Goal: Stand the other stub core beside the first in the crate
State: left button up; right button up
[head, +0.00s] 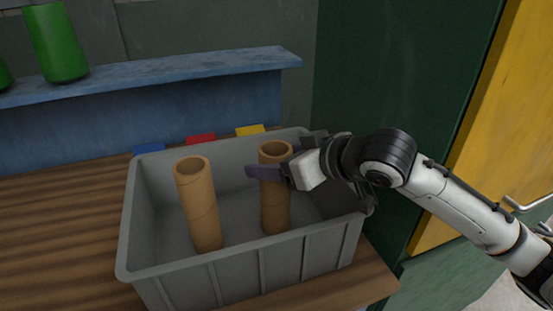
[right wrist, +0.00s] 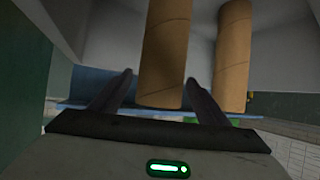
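Two brown cardboard stub cores stand upright inside the grey crate (head: 245,262). The left core (head: 201,215) stands alone. The right core (head: 275,211) is beside it with a clear gap between them. My right gripper (head: 282,160) reaches in from the right at the right core's upper part, one dark finger in front of it. In the right wrist view this core (right wrist: 166,50) lies between the two open fingers (right wrist: 160,82), with a gap visible by the left finger. The other core (right wrist: 233,60) shows beyond the right finger. My left gripper is out of view.
The crate sits on a striped wooden bench (head: 60,230). Blue, red and yellow tabs (head: 200,139) show behind it. A blue shelf (head: 170,72) behind carries a green container (head: 56,42). A green wall and a yellow door (head: 500,120) are at right.

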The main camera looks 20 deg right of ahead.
jog(key=shift+r, duration=0.15)
jog(key=v, duration=1.2)
